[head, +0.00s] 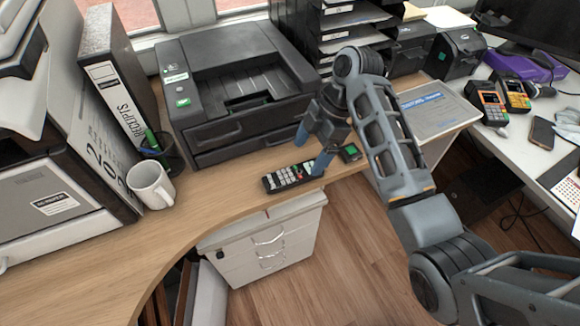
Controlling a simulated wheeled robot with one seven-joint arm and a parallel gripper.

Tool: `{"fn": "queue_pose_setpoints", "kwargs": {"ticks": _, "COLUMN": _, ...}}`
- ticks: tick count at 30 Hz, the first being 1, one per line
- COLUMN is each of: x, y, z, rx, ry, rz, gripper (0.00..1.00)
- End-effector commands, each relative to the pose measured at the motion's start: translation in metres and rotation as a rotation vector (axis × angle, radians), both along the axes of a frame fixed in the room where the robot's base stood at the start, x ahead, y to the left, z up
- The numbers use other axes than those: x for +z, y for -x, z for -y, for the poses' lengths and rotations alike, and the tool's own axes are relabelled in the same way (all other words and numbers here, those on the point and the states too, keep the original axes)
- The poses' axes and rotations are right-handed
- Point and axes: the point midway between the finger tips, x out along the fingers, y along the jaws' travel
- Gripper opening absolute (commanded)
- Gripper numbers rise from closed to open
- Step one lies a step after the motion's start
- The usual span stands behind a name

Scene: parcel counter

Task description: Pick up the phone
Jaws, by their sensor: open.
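A dark handset with rows of pale keys (287,178), which looks like a cordless phone, lies flat near the front edge of the wooden counter. A flat dark smartphone (541,134) lies on the white desk at the far right. My gripper (312,149) is open and empty, its blue-tipped fingers pointing down over the counter. The nearer fingertip overlaps the right end of the handset in the picture; the other is behind it, towards the printer. I cannot tell whether the nearer finger touches the handset.
A small dark device with a green screen (350,153) lies just right of my gripper. A black printer (235,85) stands behind. A white mug (151,186) and a pen cup (163,153) stand left. The counter between mug and handset is clear.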

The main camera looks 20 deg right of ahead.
Motion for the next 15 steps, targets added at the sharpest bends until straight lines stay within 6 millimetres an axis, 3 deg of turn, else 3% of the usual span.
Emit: {"fn": "queue_pose_setpoints", "kwargs": {"ticks": 15, "x": -0.046, "y": -0.006, "z": -0.018, "rx": 0.004, "ry": 0.000, "rz": -0.006, "gripper": 0.85}}
